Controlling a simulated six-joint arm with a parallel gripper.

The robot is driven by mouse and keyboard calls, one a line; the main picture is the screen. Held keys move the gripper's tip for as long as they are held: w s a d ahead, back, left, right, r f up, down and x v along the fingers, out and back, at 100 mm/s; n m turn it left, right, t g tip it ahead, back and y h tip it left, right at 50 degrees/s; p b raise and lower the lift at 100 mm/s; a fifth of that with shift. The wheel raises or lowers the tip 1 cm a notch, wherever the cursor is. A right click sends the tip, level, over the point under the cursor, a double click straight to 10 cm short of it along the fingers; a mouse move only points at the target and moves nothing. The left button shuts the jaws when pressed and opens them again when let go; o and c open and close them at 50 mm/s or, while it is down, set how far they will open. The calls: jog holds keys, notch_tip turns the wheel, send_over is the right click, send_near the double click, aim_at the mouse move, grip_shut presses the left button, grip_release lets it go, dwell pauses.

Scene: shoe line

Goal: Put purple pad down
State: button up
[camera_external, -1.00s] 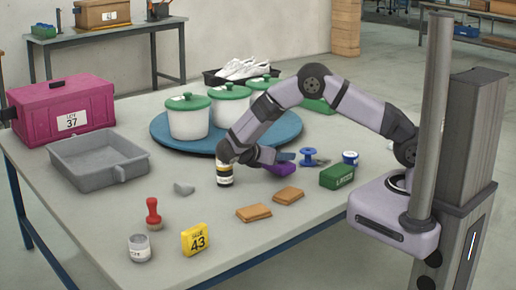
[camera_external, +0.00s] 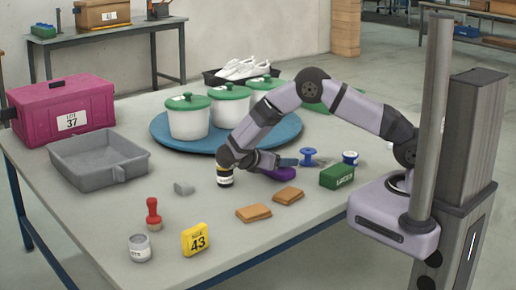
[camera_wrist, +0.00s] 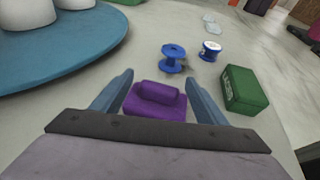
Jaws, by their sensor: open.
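The purple pad (camera_wrist: 156,101) sits on the table, with a raised ridge along its far side. In the wrist view it lies between the two blue fingers of my gripper (camera_wrist: 158,92), with a gap visible on each side. My gripper is open around it. In the external view the pad (camera_external: 262,171) is partly hidden by my gripper (camera_external: 284,164), which is low near the table surface.
A blue spool (camera_wrist: 173,57), a blue-and-white tin (camera_wrist: 210,50) and a green box (camera_wrist: 243,90) stand nearby. A blue turntable (camera_external: 172,137) with several white pots is behind.

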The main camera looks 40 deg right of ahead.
aim_at(290, 169)
jog(key=a, duration=0.1)
jog(key=a+r, duration=0.2)
jog(key=shift+s+r, duration=0.1)
jog(key=shift+s, duration=0.15)
notch_tip(290, 169, up, 5)
jog(key=shift+d+f+p, duration=0.1)
jog(key=shift+p, duration=0.5)
jog(key=shift+r, duration=0.6)
jog(key=s+d+r+m+g+y+p, duration=0.4)
jog(key=s+d+r+m+y+p, duration=0.35)
jog(key=s+p, duration=0.45)
jog(key=s+a+r+m+t+y+p, duration=0.1)
jog(key=s+r+m+y+p, duration=0.5)
jog(key=s+r+m+p, duration=0.4)
jog(key=r+m+p, duration=0.2)
jog(key=p, duration=0.2)
jog(key=shift+s+m, duration=0.25)
jog(key=shift+m, duration=0.1)
